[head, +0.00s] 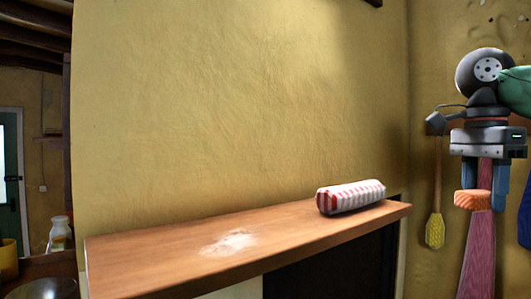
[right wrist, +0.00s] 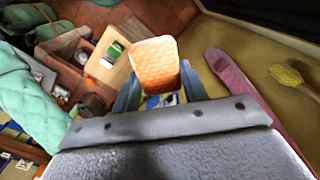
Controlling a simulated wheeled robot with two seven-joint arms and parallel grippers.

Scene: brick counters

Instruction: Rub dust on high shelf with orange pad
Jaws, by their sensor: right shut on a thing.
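The high shelf (head: 290,236) is a brown wooden board on the yellow wall. A pale, whitish dust patch (head: 229,243) lies on its left-middle part. My right gripper (head: 484,190) is to the right of the shelf, pointing down, with its blue fingers shut on the orange pad (head: 472,200). The pad is at about the height of the shelf's right end in the head view and apart from it. In the right wrist view the pad (right wrist: 154,64) shows between the fingers. My left gripper is not in view.
A red-and-white striped packet (head: 350,196) lies on the shelf's right part. A yellow brush (head: 435,230) and a pink mitt-like cloth (head: 479,240) hang on the right wall. A glass jar (head: 59,235) stands lower left. The space above the shelf's left part is clear.

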